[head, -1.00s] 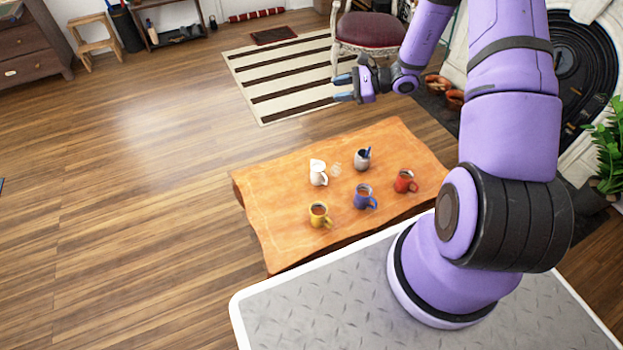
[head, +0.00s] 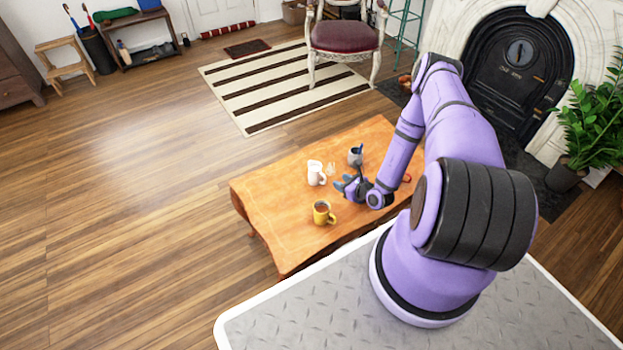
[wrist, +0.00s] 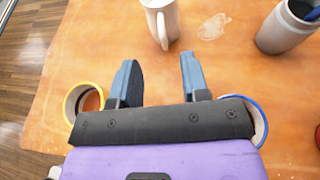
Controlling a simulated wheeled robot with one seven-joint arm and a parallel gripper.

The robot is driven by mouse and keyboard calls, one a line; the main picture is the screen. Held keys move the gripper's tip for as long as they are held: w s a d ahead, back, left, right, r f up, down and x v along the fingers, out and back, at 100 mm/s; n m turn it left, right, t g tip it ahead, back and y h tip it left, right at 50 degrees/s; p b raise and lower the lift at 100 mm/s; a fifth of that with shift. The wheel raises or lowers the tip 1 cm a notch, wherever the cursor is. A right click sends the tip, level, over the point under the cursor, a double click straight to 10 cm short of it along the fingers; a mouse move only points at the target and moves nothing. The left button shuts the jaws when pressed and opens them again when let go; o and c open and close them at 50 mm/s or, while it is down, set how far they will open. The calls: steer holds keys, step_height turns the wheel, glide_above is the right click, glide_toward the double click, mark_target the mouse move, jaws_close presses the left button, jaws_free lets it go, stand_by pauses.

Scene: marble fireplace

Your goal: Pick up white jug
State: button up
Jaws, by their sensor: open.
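The white jug (head: 315,173) stands upright on the wooden table (head: 275,220), left of my gripper in the head view. In the wrist view the jug (wrist: 165,20) is at the top edge, cut off, with its handle towards me. My gripper (head: 343,186) is over the table, low and just right of the jug. In the wrist view its two blue fingers (wrist: 160,75) are spread apart with nothing between them. The jug lies beyond the fingertips, apart from them.

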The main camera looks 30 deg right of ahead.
mark_target(326, 178)
steer(key=x, duration=0.5)
steer(key=f+x, duration=0.1)
steer(key=x, duration=0.4)
steer(key=shift+w+f, duration=0.1)
steer(key=shift+f, duration=0.15)
jaws_close()
